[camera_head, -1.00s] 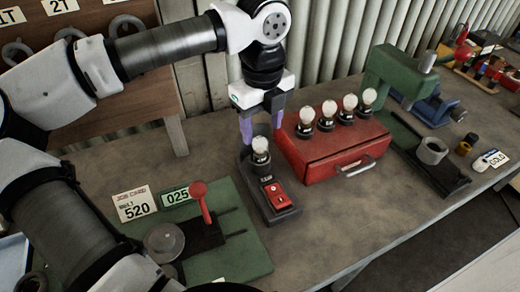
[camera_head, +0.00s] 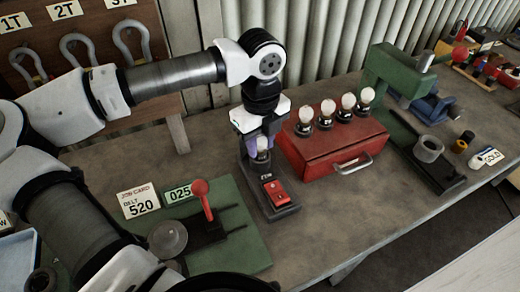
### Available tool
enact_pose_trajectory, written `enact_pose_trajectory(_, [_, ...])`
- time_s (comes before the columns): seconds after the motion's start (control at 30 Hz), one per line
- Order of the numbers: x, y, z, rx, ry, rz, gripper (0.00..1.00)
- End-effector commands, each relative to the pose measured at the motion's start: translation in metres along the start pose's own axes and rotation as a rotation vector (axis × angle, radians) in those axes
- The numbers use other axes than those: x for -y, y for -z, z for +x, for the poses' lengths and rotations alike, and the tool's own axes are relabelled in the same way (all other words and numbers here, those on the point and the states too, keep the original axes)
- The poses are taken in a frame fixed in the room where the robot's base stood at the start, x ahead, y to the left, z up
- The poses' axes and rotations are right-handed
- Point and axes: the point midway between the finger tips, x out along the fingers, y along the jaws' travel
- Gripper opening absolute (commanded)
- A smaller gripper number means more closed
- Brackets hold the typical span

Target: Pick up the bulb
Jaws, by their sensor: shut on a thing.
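A white round bulb (camera_head: 263,143) stands upright in the holder at the back of a dark base (camera_head: 283,210) with a red switch block (camera_head: 276,191) at its front. The gripper body hides the bulb's upper part. Several similar bulbs (camera_head: 348,101) stand in a row on top of a red toolbox.
The red toolbox (camera_head: 335,148) stands close to the right of my gripper. A green press (camera_head: 395,72) stands further right. The bench front is clear.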

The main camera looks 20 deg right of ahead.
Motion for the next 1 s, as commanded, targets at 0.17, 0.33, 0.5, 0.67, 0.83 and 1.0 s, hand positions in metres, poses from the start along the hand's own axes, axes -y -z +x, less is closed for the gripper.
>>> enact_pose_trajectory(0.17, [0.000, 0.000, 0.000, 0.000, 0.000, 0.000, 0.07])
enact_pose_trajectory(0.33, [0.000, -0.001, -0.009, 0.004, 0.000, -0.002, 0.07])
enact_pose_trajectory(0.5, [0.000, -0.001, -0.041, 0.006, 0.000, -0.002, 0.07])
enact_pose_trajectory(0.67, [0.000, -0.001, -0.073, 0.004, 0.001, -0.001, 0.07])
enact_pose_trajectory(0.83, [0.000, -0.001, -0.086, 0.002, 0.001, -0.002, 0.07])
enact_pose_trajectory(1.0, [0.000, 0.000, -0.086, 0.000, -0.001, 0.000, 0.07])
